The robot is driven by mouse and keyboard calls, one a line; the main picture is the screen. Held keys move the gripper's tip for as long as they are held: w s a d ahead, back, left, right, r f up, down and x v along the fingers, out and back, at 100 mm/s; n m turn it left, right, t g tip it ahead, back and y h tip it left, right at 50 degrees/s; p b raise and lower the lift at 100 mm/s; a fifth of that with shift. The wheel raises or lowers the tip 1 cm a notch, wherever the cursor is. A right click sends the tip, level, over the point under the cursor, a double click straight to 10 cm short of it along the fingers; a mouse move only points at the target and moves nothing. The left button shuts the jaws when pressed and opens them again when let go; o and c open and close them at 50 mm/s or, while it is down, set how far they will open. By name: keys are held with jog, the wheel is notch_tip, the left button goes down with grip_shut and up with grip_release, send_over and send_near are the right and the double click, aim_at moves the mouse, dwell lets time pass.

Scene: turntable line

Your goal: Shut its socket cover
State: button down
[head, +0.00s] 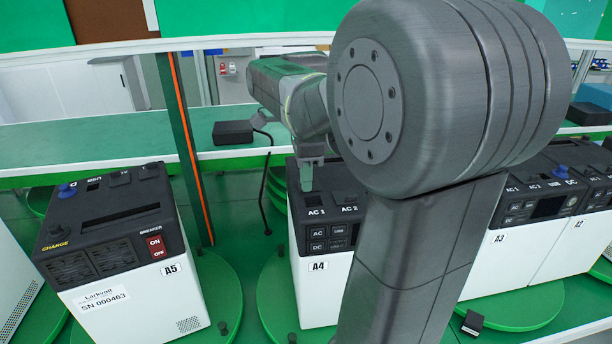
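Power unit A4 (318,285) is a white box with a black top, standing on a green turntable near the middle. Its top carries labels AC 1 and AC 2, and a panel of buttons and a dark screen (337,232) is on the front edge. My gripper (307,184) points down over the top of A4, just behind the AC 1 label. I cannot tell whether it touches the unit or whether its fingers are apart. My arm hides the right part of A4. I cannot make out a socket cover or its position on A4.
Unit A5 (140,300) stands on its turntable at left. Units A3 (484,265) and A2 (570,235) stand at right. A black adapter (233,133) lies on the green shelf (100,140), its cable hanging down. A small black piece (472,323) lies at lower right.

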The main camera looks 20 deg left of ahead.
aim_at(311, 209)
jog(key=shift+s, duration=0.1)
jog(key=shift+s+d, duration=0.5)
jog(key=shift+s, duration=0.25)
jog(key=shift+s+d, duration=0.5)
jog(key=shift+s, duration=0.3)
jog(key=shift+s+d, duration=0.5)
jog(key=shift+s, duration=0.25)
jog(key=c, duration=1.6)
grip_release()
jog(key=shift+s, duration=0.15)
jog(key=shift+o, duration=0.2)
notch_tip(311, 209, up, 14)
jog(key=shift+f, duration=0.15)
